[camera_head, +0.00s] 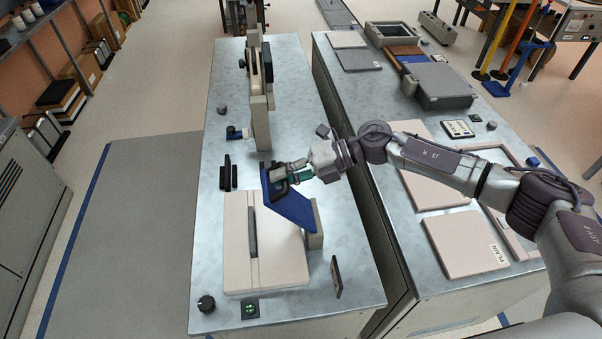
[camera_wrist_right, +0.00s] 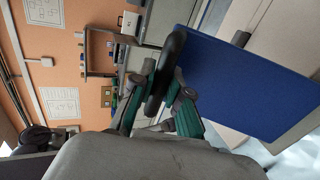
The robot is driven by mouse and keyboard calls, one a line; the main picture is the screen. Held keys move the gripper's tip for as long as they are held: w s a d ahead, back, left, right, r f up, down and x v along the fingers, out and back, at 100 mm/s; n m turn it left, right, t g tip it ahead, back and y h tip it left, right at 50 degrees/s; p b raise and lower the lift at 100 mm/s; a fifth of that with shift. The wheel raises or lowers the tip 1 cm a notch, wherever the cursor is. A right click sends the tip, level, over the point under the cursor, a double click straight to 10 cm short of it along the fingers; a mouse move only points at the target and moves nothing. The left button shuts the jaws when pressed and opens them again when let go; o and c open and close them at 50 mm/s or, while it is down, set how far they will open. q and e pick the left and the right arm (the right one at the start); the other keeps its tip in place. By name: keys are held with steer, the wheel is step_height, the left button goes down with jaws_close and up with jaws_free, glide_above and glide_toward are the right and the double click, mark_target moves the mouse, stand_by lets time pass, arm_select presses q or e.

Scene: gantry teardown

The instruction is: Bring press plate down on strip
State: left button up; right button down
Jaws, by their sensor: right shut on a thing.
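The blue press plate (camera_head: 292,208) is tilted up over the right side of a beige slab (camera_head: 278,268), by a beige upright block (camera_head: 315,228). It also fills the upper right of the right wrist view (camera_wrist_right: 245,85). A narrow dark grey strip (camera_head: 252,232) lies on the slab, left of the plate and apart from it. My right gripper (camera_head: 284,173) is shut on the plate's black handle (camera_wrist_right: 168,65) at the raised edge. The plate hides part of the slab beneath it. My left gripper is not in view.
A black knob (camera_head: 206,304) and a green-lit button (camera_head: 250,309) sit at the bench's front left. A thin dark panel (camera_head: 336,277) stands at right. A tall beige frame (camera_head: 258,110) stands behind. A second bench with beige panels (camera_head: 465,243) is at right.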

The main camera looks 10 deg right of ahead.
steer(key=shift+h, duration=0.8)
steer(key=a+f+b, duration=0.2)
steer(key=a+f, duration=0.3)
steer(key=f, duration=0.1)
steer(key=a+f+b, duration=0.2)
steer(key=a+f, duration=0.4)
steer(key=shift+a+f+b, duration=0.2)
steer(key=shift+f+b, duration=0.3)
steer(key=shift+f, duration=0.2)
steer(key=c, duration=1.2)
jaws_free()
steer(key=shift+d, duration=0.15)
steer(key=shift+o, duration=0.3)
steer(key=shift+d+r, duration=0.1)
steer(key=shift+d, duration=0.05)
steer(key=shift+a, duration=0.2)
